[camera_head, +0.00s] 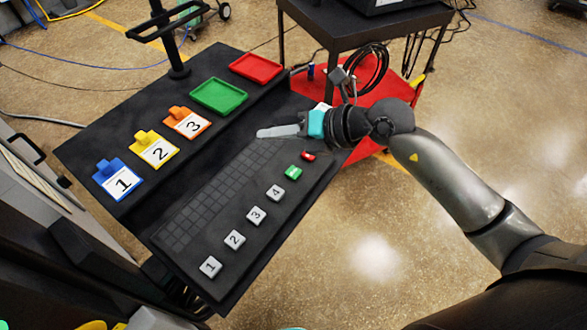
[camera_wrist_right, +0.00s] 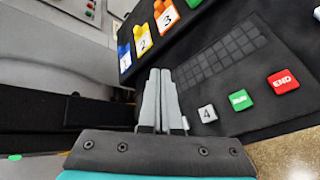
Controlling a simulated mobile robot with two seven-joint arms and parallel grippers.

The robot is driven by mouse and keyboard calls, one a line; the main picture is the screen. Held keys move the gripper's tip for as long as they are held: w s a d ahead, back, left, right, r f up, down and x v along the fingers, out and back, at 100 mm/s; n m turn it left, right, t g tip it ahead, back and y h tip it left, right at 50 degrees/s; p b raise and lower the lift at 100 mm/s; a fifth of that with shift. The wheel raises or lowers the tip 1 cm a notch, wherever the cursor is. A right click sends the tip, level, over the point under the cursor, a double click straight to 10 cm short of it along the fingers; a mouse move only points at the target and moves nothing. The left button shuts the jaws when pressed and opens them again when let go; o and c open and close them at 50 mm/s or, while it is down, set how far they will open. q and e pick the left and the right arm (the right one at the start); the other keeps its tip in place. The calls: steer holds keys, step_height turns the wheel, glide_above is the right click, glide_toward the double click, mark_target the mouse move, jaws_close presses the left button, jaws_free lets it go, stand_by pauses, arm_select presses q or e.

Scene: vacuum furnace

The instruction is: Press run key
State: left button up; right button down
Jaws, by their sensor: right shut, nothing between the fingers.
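The green key (camera_head: 293,172) lies on the black key panel, between the grey key 4 (camera_head: 275,193) and the red key (camera_head: 308,155). In the right wrist view the green key (camera_wrist_right: 240,100) is right of the fingers, its label too small to read, with the red END key (camera_wrist_right: 283,81) beside it. My right gripper (camera_head: 260,133) is shut and empty. In the head view its fingers point left over the far part of the panel, beyond the green key and apart from it. The fingertips (camera_wrist_right: 160,74) also show in the wrist view. My left gripper is out of view.
Grey keys 1 (camera_head: 210,267), 2 (camera_head: 235,239) and 3 (camera_head: 256,215) continue the row. Blue (camera_head: 118,178), yellow (camera_head: 153,150) and orange (camera_head: 187,122) numbered holders stand behind the panel. Green (camera_head: 219,95) and red (camera_head: 256,68) trays lie farther back.

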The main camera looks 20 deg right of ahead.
steer(key=d+f+h, duration=0.2)
steer(key=d, duration=0.1)
steer(key=d+h, duration=0.1)
steer(key=d, duration=0.1)
steer(key=shift+w+f+n+g+h, duration=0.3)
steer(key=shift+f+n+g, duration=0.1)
steer(key=shift+f, duration=0.15)
steer(key=b, duration=0.7)
glide_above(297, 175)
step_height(297, 175, down, 8)
steer(key=shift+r, duration=0.15)
steer(key=shift+f, duration=0.4)
steer(key=shift+f+b, duration=0.15)
steer(key=shift+b, duration=0.15)
stand_by(0.8)
steer(key=shift+f, duration=0.25)
steer(key=shift+f+b, duration=0.4)
steer(key=shift+f, duration=0.1)
stand_by(0.6)
stand_by(0.3)
steer(key=shift+r+p, duration=0.9)
